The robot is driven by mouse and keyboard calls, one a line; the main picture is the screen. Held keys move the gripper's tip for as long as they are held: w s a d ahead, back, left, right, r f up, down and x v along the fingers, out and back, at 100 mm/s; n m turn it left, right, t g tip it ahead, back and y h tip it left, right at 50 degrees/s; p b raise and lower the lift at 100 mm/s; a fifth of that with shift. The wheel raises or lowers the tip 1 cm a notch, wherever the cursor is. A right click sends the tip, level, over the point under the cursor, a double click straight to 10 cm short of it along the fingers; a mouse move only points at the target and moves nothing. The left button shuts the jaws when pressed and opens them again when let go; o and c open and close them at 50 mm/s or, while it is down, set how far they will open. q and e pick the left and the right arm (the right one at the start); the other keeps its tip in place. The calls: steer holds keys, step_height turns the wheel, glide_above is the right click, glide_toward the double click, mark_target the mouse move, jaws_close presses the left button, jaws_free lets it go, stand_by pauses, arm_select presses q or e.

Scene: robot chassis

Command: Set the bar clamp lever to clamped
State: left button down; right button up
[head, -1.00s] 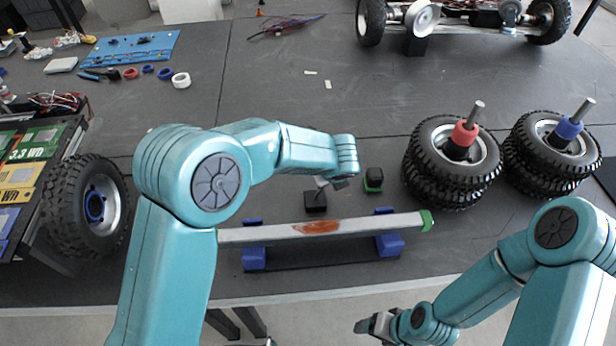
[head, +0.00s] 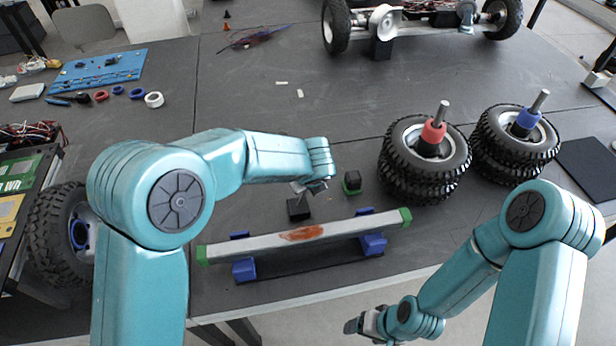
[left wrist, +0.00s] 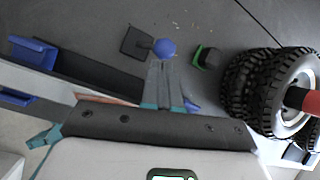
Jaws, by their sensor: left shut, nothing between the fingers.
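A small black block (head: 299,209) stands on the table behind the bar, with a thin lever rising from it. In the left wrist view the lever's blue ball knob (left wrist: 165,48) shows beside the black base (left wrist: 137,42). My left gripper (head: 308,188) is shut and empty, just above the block. Its fingertips (left wrist: 165,65) lie close to the knob in the wrist view; I cannot tell whether they touch. A grey bar (head: 265,240) with green ends and a brown patch rests across two blue supports (head: 372,244). My right gripper (head: 362,324) hangs beyond the table's front edge, its opening unclear.
A green-and-black block (head: 352,182) stands right of the lever. Stacked tyres (head: 424,160) on posts with red and blue collars stand further right. A wheel (head: 65,235) is at the left, a wheeled chassis (head: 420,20) at the back.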

arm_select(q)
steer(key=b+v, duration=0.1)
steer(key=v, duration=0.9)
steer(key=shift+a, duration=0.25)
steer(key=shift+s+a+r, duration=0.1)
steer(key=shift+s, duration=0.05)
